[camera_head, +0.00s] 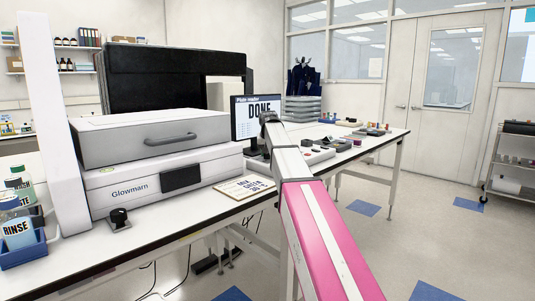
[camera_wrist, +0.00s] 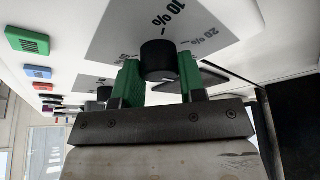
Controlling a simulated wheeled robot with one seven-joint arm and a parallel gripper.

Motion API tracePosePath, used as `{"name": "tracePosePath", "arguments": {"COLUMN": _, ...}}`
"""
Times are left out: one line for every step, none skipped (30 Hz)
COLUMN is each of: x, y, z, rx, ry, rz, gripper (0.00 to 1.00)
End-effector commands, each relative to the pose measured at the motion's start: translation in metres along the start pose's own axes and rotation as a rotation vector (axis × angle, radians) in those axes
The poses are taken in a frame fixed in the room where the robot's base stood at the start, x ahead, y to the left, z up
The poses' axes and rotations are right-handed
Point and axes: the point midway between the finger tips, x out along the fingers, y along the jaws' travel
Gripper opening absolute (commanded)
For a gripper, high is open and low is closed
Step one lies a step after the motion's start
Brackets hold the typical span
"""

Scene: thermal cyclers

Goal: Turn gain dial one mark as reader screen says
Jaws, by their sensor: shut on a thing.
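The gain dial (camera_wrist: 158,55) is a round black knob on a grey plate printed with "10%" and "20%" in the wrist view. My gripper (camera_wrist: 160,82) has its two green fingers on either side of the knob and is shut on it. The knob's pointer is not clear, so I cannot tell which mark it faces. My arm covers the lower right of the screen and hides the gripper and dial there.
A Glowmarn machine (camera_head: 150,182) stands on the bench, with a black knob on a small base (camera_head: 119,219) before it. A printed card (camera_head: 244,187) lies near the bench edge. A blue rack (camera_head: 25,250) with bottles is at left. Another knob (camera_wrist: 104,93) shows behind my gripper.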

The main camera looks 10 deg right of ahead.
Motion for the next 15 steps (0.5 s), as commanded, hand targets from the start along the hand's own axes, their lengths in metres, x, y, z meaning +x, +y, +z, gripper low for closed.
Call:
{"name": "tracePosePath", "arguments": {"x": -0.0005, "y": -0.0002, "z": -0.0004, "rx": 0.001, "ry": 0.000, "rz": 0.000, "gripper": 0.14}}
{"name": "tracePosePath", "arguments": {"x": -0.0005, "y": -0.0002, "z": -0.0004, "rx": 0.001, "ry": 0.000, "rz": 0.000, "gripper": 0.14}}
{"name": "tracePosePath", "arguments": {"x": -0.0004, "y": -0.0002, "z": -0.0004, "rx": 0.001, "ry": 0.000, "rz": 0.000, "gripper": 0.14}}
{"name": "tracePosePath", "arguments": {"x": -0.0004, "y": -0.0001, "z": -0.0004, "rx": 0.000, "ry": 0.000, "rz": 0.000, "gripper": 0.14}}
{"name": "tracePosePath", "arguments": {"x": -0.0004, "y": -0.0001, "z": -0.0004, "rx": 0.000, "ry": 0.000, "rz": 0.000, "gripper": 0.14}}
{"name": "tracePosePath", "arguments": {"x": -0.0004, "y": -0.0002, "z": -0.0004, "rx": 0.000, "ry": 0.000, "rz": 0.000, "gripper": 0.14}}
{"name": "tracePosePath", "arguments": {"x": -0.0004, "y": -0.0001, "z": -0.0004, "rx": 0.000, "ry": 0.000, "rz": 0.000, "gripper": 0.14}}
{"name": "tracePosePath", "arguments": {"x": -0.0004, "y": -0.0001, "z": -0.0004, "rx": 0.000, "ry": 0.000, "rz": 0.000, "gripper": 0.14}}
{"name": "tracePosePath", "arguments": {"x": -0.0004, "y": -0.0002, "z": -0.0003, "rx": 0.000, "ry": 0.000, "rz": -0.001, "gripper": 0.41}}
{"name": "tracePosePath", "arguments": {"x": -0.0004, "y": -0.0001, "z": -0.0003, "rx": 0.000, "ry": 0.000, "rz": -0.001, "gripper": 0.51}}
{"name": "tracePosePath", "arguments": {"x": -0.0004, "y": -0.0001, "z": -0.0003, "rx": 0.000, "ry": 0.000, "rz": -0.001, "gripper": 0.60}}
{"name": "tracePosePath", "arguments": {"x": -0.0004, "y": -0.0001, "z": -0.0003, "rx": -0.001, "ry": 0.000, "rz": -0.001, "gripper": 0.63}}
{"name": "tracePosePath", "arguments": {"x": -0.0003, "y": -0.0001, "z": -0.0003, "rx": -0.001, "ry": 0.000, "rz": -0.001, "gripper": 0.63}}
{"name": "tracePosePath", "arguments": {"x": -0.0003, "y": -0.0001, "z": -0.0003, "rx": -0.001, "ry": 0.000, "rz": -0.001, "gripper": 0.63}}
{"name": "tracePosePath", "arguments": {"x": -0.0002, "y": -0.0001, "z": -0.0002, "rx": -0.001, "ry": 0.000, "rz": -0.001, "gripper": 0.63}}
